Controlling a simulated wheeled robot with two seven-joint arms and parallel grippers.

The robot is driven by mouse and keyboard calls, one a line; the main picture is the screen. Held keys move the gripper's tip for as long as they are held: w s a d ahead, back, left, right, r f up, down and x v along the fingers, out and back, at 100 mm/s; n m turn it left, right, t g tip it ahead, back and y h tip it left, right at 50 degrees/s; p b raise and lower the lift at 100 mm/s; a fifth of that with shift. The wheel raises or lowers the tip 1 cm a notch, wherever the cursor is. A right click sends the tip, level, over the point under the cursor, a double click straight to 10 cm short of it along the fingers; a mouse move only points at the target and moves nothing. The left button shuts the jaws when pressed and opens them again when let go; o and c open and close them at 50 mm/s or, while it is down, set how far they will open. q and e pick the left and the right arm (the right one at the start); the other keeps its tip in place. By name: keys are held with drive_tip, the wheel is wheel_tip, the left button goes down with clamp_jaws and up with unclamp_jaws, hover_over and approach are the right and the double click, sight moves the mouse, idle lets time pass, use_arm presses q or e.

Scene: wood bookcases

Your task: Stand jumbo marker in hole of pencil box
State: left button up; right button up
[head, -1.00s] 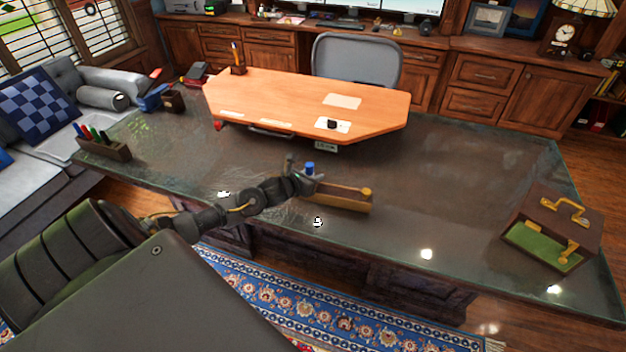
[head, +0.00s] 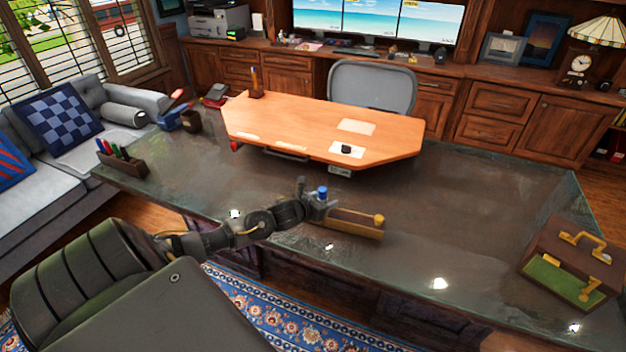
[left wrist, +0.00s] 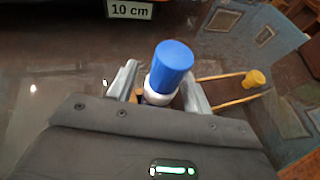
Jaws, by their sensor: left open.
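The jumbo marker with its blue cap (head: 322,191) stands upright at the left end of a long wooden pencil box (head: 358,229) near the desk's front edge. In the left wrist view the blue cap (left wrist: 172,64) and white body are between the fingers. My left gripper (head: 316,202) is open around the marker; it also shows in the left wrist view (left wrist: 160,90). The marker's lower end is hidden, so I cannot tell whether it is in a hole. A yellow-topped piece (head: 379,218) is at the box's right end. My right gripper is not in view.
A second holder (head: 124,165) with several pens stands at the desk's left end. A raised orange desktop (head: 310,125) lies behind the box. A brown case (head: 560,255) with gold fittings is at the right. The dark desk (head: 470,210) between is clear.

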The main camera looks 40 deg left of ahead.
use_arm(q)
drive_tip(key=b+v, duration=0.1)
drive_tip(key=v, duration=1)
drive_tip(key=shift+s, duration=0.1)
